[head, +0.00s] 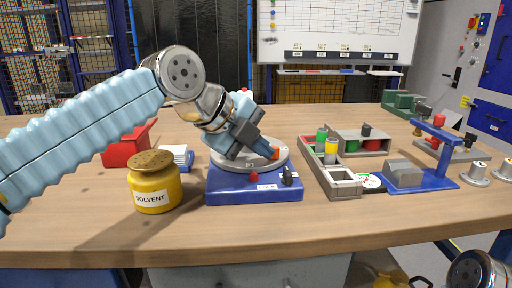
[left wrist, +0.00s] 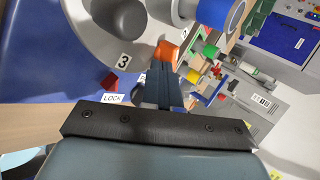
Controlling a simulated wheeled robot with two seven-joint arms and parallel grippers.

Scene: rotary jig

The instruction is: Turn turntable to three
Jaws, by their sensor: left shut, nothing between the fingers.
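The turntable is a round grey disc (head: 222,160) on a blue base (head: 225,190) with a LOCK label. The disc (left wrist: 95,30) fills the upper left of the left wrist view. Its number 3 label (left wrist: 122,61) lies close to a red pointer (left wrist: 109,81) on the base. An orange block (head: 275,152) stands at the disc's rim. My left gripper (head: 266,150) is shut and empty, with its fingertips low over the disc beside this block; contact cannot be told. The gripper hides part of the disc. A dark knob (head: 287,176) sits at the base's front right. My right gripper is out of view.
A yellow solvent jar (head: 154,190) and a red bin (head: 125,152) stand left of the turntable. A grey tray (head: 340,183) with green and yellow cylinders and a blue stand (head: 438,150) are on the right. The table front is clear.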

